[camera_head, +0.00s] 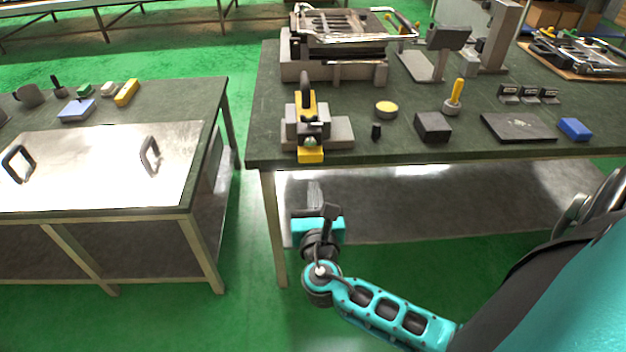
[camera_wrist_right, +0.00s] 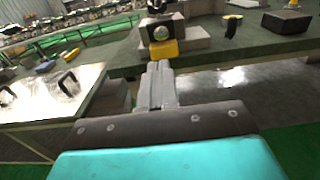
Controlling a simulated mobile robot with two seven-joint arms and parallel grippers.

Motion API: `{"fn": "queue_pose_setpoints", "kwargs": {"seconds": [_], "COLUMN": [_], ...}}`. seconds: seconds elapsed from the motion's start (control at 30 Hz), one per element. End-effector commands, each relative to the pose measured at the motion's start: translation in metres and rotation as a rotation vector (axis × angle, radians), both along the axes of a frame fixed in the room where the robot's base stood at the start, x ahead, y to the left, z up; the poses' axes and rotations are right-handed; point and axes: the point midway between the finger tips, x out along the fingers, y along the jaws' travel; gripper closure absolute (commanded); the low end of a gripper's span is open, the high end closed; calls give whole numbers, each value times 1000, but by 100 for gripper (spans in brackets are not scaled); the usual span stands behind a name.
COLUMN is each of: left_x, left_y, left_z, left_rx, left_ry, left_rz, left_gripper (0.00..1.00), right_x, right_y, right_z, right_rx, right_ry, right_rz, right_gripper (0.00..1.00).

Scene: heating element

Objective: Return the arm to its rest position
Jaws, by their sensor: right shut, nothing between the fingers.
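My right arm, teal and black, comes in from the lower right in the head view. Its right gripper (camera_head: 314,190) points away from me, in front of the near edge of the right table and below its top. In the right wrist view the fingers of the right gripper (camera_wrist_right: 160,72) are together, with nothing between them. The yellow and grey clamp fixture (camera_head: 308,130) stands on the table's near left corner, beyond the gripper and apart from it. It also shows in the wrist view (camera_wrist_right: 163,47). My left gripper is not in view.
The right table (camera_head: 375,155) holds a large metal frame (camera_head: 340,42), a black block (camera_head: 433,126), a dark plate (camera_head: 517,127) and a blue block (camera_head: 575,129). The left table (camera_head: 215,100) carries a metal sheet with two handles (camera_head: 95,165). Green floor shows between the tables.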

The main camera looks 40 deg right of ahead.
Motion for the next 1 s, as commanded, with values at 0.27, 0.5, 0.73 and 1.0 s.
{"fn": "queue_pose_setpoints", "kwargs": {"seconds": [0.27, 0.5, 0.73, 1.0], "left_x": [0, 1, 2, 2], "left_y": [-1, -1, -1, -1], "left_z": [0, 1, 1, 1], "left_rx": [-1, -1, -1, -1], "left_ry": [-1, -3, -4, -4], "left_rz": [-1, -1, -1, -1], "left_gripper": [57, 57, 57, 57], "right_x": [-5, -4, -7, -48], "right_y": [3, 3, 4, 31], "right_z": [0, 0, -8, -86], "right_rx": [1, 1, 72, 921], "right_ry": [1, 1, 3, -15], "right_rz": [0, 0, 5, -38], "right_gripper": [100, 100, 100, 100]}}
